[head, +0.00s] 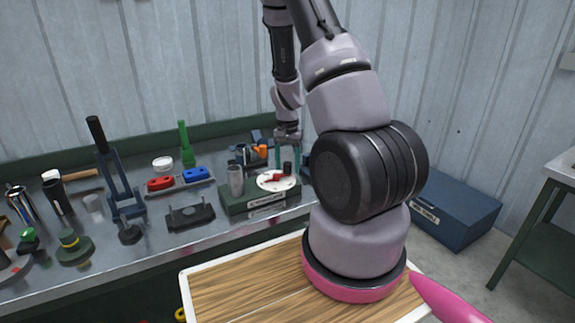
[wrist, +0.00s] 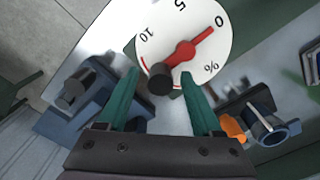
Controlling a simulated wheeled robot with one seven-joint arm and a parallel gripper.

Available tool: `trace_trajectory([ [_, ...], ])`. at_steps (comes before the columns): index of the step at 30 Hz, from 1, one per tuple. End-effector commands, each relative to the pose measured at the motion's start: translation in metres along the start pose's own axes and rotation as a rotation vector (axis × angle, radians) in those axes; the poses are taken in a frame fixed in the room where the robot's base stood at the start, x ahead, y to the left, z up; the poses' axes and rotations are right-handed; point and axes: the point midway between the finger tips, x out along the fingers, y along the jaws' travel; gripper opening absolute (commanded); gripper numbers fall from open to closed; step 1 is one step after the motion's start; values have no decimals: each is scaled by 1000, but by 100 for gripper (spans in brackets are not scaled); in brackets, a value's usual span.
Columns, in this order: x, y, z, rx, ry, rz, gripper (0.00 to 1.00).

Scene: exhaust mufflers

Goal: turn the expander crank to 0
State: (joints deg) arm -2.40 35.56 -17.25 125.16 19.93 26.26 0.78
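The expander's white dial (head: 264,187) lies on top of a dark green box (head: 237,207) on the bench. In the wrist view the dial (wrist: 192,17) shows the marks 0, 5, 10 and %. A red crank (wrist: 184,53) turns on it, its narrow tip pointing close to the 0 mark. Its black knob (wrist: 160,79) is at the opposite end, toward me. My gripper (wrist: 158,76) is open, with one teal finger on each side of the knob and gaps showing. In the head view my gripper (head: 287,156) is over the dial's far side.
A grey metal cylinder (head: 235,180) stands left of the dial. A blue clamp-like tool with an orange part (head: 260,151) is behind it. Red and blue pieces (head: 195,175) and a lever press (head: 115,180) stand farther left. A blue box (head: 455,215) is at the right.

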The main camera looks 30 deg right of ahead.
Motion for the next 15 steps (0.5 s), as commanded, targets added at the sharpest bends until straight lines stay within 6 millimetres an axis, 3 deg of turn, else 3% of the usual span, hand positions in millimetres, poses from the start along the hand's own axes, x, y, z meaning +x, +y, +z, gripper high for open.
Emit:
trace_trajectory([
  [10, -3, 0, 0, -2, 1, -1, 67],
  [15, -26, -1, 0, -2, 3, -3, 67],
])
